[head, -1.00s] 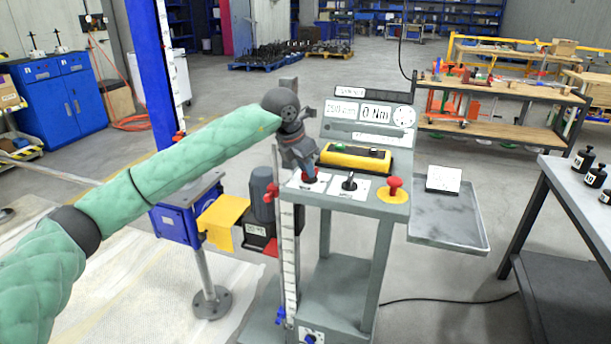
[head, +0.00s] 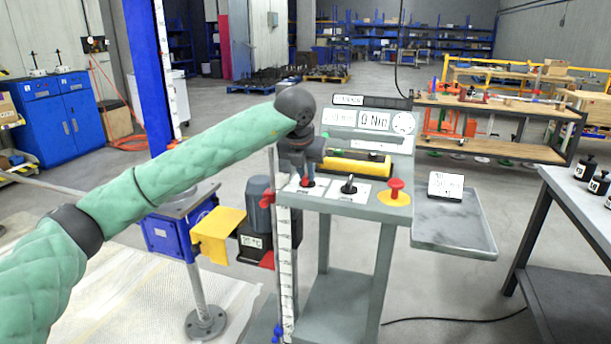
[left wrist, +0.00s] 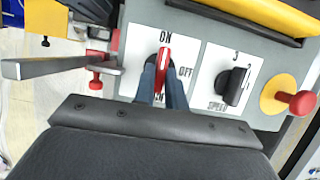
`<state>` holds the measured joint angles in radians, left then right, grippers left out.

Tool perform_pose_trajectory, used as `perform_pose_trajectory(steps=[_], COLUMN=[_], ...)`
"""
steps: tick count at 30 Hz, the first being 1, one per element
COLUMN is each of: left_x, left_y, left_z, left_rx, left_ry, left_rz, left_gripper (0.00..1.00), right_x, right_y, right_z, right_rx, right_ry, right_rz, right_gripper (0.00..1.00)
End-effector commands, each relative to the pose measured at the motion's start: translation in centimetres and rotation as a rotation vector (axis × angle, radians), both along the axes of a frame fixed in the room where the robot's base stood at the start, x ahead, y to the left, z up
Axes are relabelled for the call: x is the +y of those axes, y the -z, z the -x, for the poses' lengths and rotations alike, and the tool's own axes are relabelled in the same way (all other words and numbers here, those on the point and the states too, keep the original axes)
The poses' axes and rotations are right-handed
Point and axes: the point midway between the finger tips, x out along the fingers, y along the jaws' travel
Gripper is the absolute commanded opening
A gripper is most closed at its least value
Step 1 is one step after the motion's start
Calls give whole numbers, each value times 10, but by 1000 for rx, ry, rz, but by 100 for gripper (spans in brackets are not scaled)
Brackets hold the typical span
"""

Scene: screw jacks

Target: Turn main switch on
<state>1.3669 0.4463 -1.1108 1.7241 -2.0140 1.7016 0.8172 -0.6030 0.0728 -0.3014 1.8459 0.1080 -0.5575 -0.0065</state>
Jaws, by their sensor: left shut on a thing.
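The main switch has a red handle (left wrist: 163,62) on a white plate (left wrist: 138,50) marked ON at the top and OFF at the right in the left wrist view. The handle lies roughly upright in that view, its upper end just under the ON mark. My left gripper (left wrist: 164,88) is shut on the handle, one dark finger on each side. In the head view the left gripper (head: 306,180) points down at the switch, and only a bit of red shows below it. The lower plate text is partly hidden by the fingers. My right gripper is not in view.
Right of the switch are a black SPEED knob (left wrist: 234,86) and a red emergency button (head: 396,188) on a yellow base. A yellow-and-black box (head: 356,163) sits behind. A grey tray (head: 455,222) is attached at the panel's right. A vertical ruler (head: 287,265) stands close left.

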Motion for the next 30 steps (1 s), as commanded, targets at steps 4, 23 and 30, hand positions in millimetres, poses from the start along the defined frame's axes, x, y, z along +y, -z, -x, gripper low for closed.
perform_pose_trajectory(steps=[4, 23, 30], left_x=[1, 0, 1], left_y=[-3, -1, -6], left_z=[-1, -1, 1], left_rx=[-5, -2, -2], left_ry=[-14, -13, -12], left_rz=[2, 1, 0], left_gripper=[0, 35, 35], right_x=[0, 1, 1], right_y=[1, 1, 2], right_z=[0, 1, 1], right_rx=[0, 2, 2], right_ry=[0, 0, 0], right_rz=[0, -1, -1], right_gripper=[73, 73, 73])
